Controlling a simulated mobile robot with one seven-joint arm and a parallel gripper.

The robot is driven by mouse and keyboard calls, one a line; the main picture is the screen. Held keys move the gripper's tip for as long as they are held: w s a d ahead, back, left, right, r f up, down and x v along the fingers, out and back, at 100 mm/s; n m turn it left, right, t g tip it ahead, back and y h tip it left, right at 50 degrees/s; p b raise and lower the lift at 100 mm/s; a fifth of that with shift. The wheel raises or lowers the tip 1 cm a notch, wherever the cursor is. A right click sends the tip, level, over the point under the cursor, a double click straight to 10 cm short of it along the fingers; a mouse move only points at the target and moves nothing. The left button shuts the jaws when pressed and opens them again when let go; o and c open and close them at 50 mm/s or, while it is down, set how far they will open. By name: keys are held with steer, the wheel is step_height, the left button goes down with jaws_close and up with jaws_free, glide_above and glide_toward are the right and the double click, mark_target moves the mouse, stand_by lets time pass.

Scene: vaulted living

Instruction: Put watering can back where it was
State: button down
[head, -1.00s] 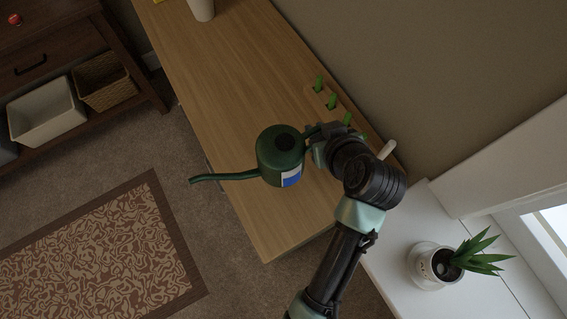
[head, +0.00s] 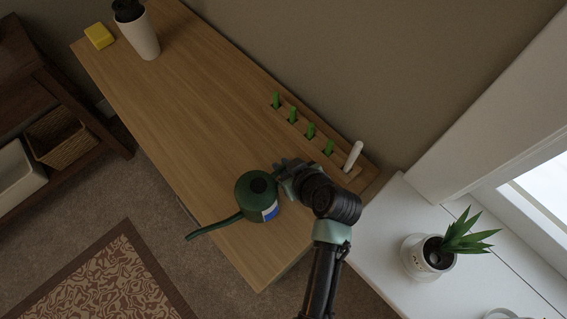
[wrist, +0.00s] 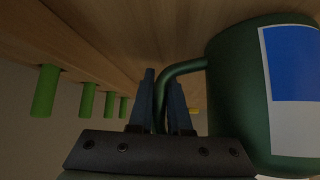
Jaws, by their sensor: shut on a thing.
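The green watering can (head: 250,196) has a blue and white label and a long spout pointing left, past the front edge of the wooden table (head: 190,110). My gripper (head: 284,169) is at the can's handle side, over the table's right part. In the wrist view my gripper (wrist: 162,105) is shut on the handle of the watering can (wrist: 240,95), with the blue fingers on either side of it. The can looks upright. I cannot tell whether its base touches the table.
A wooden rack (head: 316,140) with several green pegs and a white object (head: 353,156) stands along the table's back edge. A white pot (head: 139,38) and a yellow block (head: 99,36) are at the far left end. A potted plant (head: 430,256) stands on the white sill. The table's middle is clear.

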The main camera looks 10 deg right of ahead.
steer(key=c, duration=1.3)
jaws_free()
steer(key=shift+f, duration=0.1)
steer(key=o, duration=0.4)
steer(key=shift+o, duration=0.2)
steer(key=shift+r, duration=0.25)
steer(key=v, duration=1.2)
steer(key=shift+p, duration=0.35)
steer(key=shift+d+f, duration=0.1)
